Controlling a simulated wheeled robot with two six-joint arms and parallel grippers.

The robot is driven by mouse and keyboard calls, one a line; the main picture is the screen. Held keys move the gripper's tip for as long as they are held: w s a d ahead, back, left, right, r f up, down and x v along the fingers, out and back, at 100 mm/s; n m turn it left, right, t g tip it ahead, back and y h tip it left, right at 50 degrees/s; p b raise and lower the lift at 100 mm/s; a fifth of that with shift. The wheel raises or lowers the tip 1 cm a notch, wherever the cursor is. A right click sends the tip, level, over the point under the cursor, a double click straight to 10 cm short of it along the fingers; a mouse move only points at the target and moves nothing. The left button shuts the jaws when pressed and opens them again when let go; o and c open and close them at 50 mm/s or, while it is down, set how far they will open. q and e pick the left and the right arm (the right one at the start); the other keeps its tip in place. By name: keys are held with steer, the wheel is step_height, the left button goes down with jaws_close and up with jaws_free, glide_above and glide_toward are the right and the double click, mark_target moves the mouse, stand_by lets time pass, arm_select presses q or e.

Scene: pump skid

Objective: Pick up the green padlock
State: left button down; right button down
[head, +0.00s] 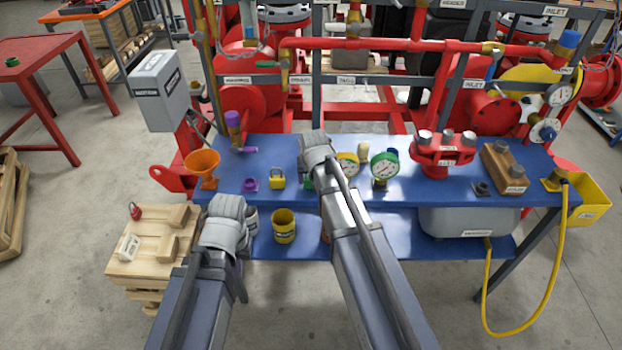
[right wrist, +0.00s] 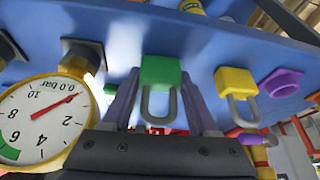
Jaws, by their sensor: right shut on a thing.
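The green padlock (right wrist: 160,72) is between the two fingers of my right gripper (right wrist: 160,105) in the right wrist view, with its grey shackle toward the palm. The fingers are shut on it, close to the blue bench surface. In the head view my right gripper (head: 318,148) is over the blue bench, and my own wrist hides most of the padlock. My left gripper (head: 228,208) is in front of the bench, above the wooden crate's right side; its fingers are hidden, so I cannot tell if it is open.
A yellow padlock (head: 277,180) stands left of my right arm, by a purple fitting (head: 250,184). Gauges, including a green-rimmed one (head: 384,166), stand close right. A red padlock (head: 135,211) lies on the wooden crate (head: 150,268).

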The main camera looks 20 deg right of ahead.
step_height(320, 180, up, 10)
steer(key=p, duration=0.9)
steer(key=shift+f, duration=0.25)
steer(key=shift+f, duration=0.15)
step_height(320, 180, down, 10)
steer(key=b, duration=0.9)
steer(key=shift+r+b, duration=0.25)
steer(key=shift+b, duration=0.15)
steer(key=shift+f, duration=0.2)
steer(key=shift+c, duration=0.8)
jaws_free()
steer(key=shift+r, duration=0.15)
